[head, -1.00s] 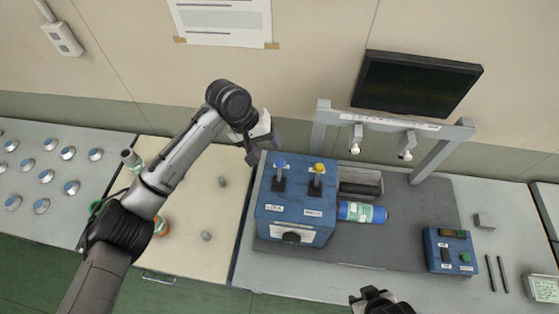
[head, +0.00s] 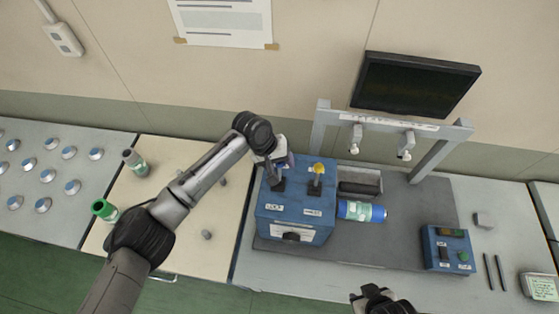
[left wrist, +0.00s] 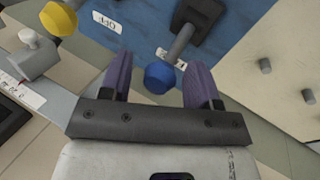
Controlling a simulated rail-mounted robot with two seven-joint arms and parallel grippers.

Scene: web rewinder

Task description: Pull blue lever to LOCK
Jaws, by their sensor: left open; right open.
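The blue control box (head: 295,224) stands on the machine bed with two levers on its top. In the left wrist view the blue lever's round knob (left wrist: 159,77) sits between the purple fingers of my open left gripper (left wrist: 161,74), with gaps on both sides. In the head view my left gripper (head: 276,163) is over the box's back left corner and mostly hides the blue lever. The yellow lever (head: 319,169) is just right of it and also shows in the left wrist view (left wrist: 58,18). My right gripper (head: 374,296) is open and empty at the bottom edge.
A blue-wrapped roll (head: 362,211) lies right of the box. A grey frame (head: 385,122) and a dark monitor (head: 415,83) stand behind. A button box (head: 449,249) is at the right. The cream table (head: 200,247) at left holds small grey pegs.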

